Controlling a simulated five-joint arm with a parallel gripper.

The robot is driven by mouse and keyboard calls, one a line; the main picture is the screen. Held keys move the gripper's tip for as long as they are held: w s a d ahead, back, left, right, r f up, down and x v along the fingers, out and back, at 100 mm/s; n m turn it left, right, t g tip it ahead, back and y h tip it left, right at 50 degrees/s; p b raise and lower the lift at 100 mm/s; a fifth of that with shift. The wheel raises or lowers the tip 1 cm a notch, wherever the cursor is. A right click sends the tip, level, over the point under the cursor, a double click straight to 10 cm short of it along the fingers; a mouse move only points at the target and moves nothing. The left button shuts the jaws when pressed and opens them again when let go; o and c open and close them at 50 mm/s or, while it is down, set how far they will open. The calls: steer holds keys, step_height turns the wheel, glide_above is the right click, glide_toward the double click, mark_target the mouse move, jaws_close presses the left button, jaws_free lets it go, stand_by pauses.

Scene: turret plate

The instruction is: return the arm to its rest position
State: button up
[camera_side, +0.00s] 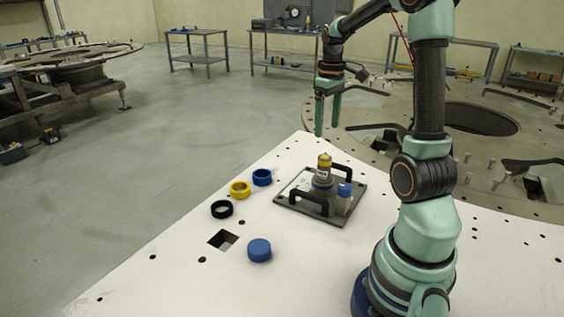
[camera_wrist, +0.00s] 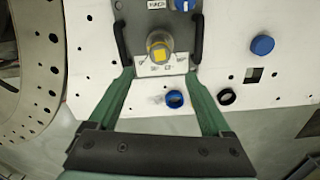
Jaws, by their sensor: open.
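My gripper (camera_side: 327,112) is at the top centre of the side view, raised beyond the far edge of the white plate. Its two green fingers point down and stand apart with nothing between them. In the wrist view my gripper (camera_wrist: 154,88) shows both fingers spread wide over the plate's edge. The grey tray (camera_side: 284,200) with two black handles lies on the white plate, apart from my gripper.
Blue (camera_side: 262,177), yellow (camera_side: 240,189) and black (camera_side: 222,209) rings lie left of the tray. A blue disc (camera_side: 259,250) sits near a square hole (camera_side: 223,240). A large round metal plate (camera_side: 480,185) lies behind. Side tables (camera_side: 197,48) stand at the back.

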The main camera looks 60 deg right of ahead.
stand_by(0.3)
steer(key=a+r+n+t, duration=0.1)
steer(key=a+r+t, duration=0.1)
steer(key=a, duration=1.1)
steer(key=a+r+n+t, duration=0.1)
steer(key=a+r+t, duration=0.1)
steer(key=a, duration=1.2)
steer(key=shift+r+t, duration=0.2)
steer(key=shift+t, duration=0.6)
